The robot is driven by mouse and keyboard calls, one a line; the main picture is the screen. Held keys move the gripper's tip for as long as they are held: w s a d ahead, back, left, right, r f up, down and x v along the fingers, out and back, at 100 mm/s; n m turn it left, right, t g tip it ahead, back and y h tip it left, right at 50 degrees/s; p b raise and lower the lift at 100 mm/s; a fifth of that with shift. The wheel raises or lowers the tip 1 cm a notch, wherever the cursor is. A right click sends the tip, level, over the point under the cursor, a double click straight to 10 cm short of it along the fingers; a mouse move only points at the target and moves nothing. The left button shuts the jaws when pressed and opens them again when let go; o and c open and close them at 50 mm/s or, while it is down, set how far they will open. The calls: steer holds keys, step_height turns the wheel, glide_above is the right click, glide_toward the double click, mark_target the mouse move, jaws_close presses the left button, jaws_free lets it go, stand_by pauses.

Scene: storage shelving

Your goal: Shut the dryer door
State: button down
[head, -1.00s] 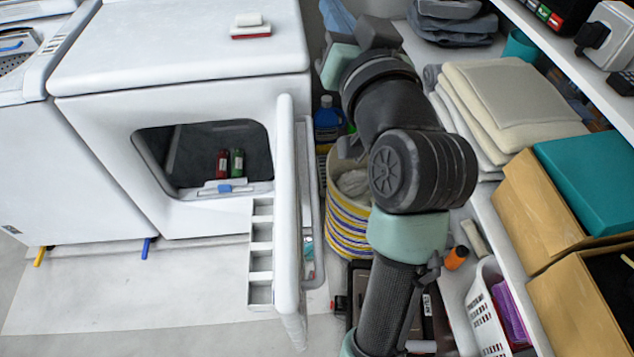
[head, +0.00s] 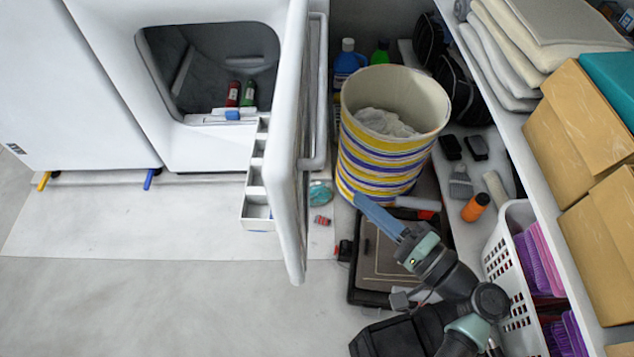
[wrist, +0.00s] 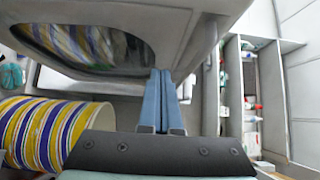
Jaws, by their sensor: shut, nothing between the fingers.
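The white dryer (head: 110,50) stands at the left in the head view, its dark drum opening (head: 205,60) uncovered. Its door (head: 292,160) is open, swung out toward the front and seen nearly edge-on. My gripper (head: 358,198) is right of the door, low, with its blue fingers shut and empty, pointing up-left toward it. In the head view a gap shows between fingertips and door. In the wrist view the door (wrist: 130,18) fills the top, its shiny window reflecting stripes, and the shut fingers (wrist: 166,72) appear in front of it. Contact is not visible.
A striped basket (head: 380,155) stands just behind my gripper, right of the door. A dark case (head: 385,262) lies beneath my arm. Shelving with boxes (head: 575,120) and a white crate (head: 510,255) line the right. The floor (head: 150,300) in front of the dryer is clear.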

steer(key=w+a, duration=0.5)
steer(key=a, duration=0.3)
steer(key=shift+a, duration=0.25)
steer(key=shift+w, duration=0.1)
